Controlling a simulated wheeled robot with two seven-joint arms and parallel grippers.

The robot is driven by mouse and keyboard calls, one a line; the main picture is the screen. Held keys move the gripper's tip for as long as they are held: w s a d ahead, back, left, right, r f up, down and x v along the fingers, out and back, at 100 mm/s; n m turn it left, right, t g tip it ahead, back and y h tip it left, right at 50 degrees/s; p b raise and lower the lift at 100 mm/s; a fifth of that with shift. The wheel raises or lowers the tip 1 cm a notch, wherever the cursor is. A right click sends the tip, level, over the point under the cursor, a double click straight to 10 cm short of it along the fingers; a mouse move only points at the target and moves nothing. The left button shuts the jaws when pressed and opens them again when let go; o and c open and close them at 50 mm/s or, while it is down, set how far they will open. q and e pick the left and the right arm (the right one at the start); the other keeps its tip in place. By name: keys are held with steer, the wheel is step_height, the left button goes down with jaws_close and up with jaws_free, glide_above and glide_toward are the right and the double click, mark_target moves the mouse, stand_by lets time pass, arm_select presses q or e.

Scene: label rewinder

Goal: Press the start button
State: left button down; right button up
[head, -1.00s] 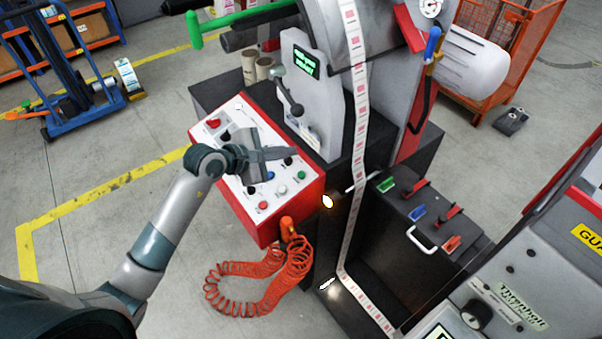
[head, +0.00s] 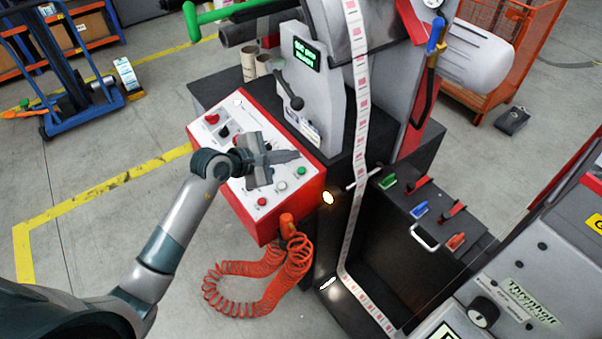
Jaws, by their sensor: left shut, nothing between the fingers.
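The control panel (head: 232,190) is a white sloped face in a red housing, with several buttons and knobs. A green button (head: 301,171) sits near its right edge, with a white button (head: 281,186) and a red button (head: 262,201) along the lower edge. Labels are too small to read, so I cannot confirm which is start. My left gripper (head: 297,156) is shut and empty, its fingertips pointing right over the panel, a little above the green button in the picture. Contact cannot be told. The gripper hides the middle of the panel. My right gripper is not in view.
A black lever (head: 290,90) and a green-lit display (head: 306,55) stand behind the panel. A printed label strip (head: 361,100) runs down on the right. A coiled orange hose (head: 255,290) hangs below the panel. Open floor lies to the left.

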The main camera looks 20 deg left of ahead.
mark_target(302, 170)
arm_select(q)
steer(key=f+b, duration=0.1)
steer(key=f, duration=0.1)
steer(key=w+f+b, duration=0.1)
steer(key=f, duration=0.1)
steer(key=shift+d+f+b, duration=0.1)
steer(key=shift+d+b, duration=0.25)
steer(key=shift+f, duration=0.15)
stand_by(1.1)
steer(key=shift+f, duration=0.1)
stand_by(0.6)
steer(key=shift+w+d+f+b, duration=0.1)
steer(key=shift+f+b, duration=0.15)
steer(key=shift+b, duration=0.25)
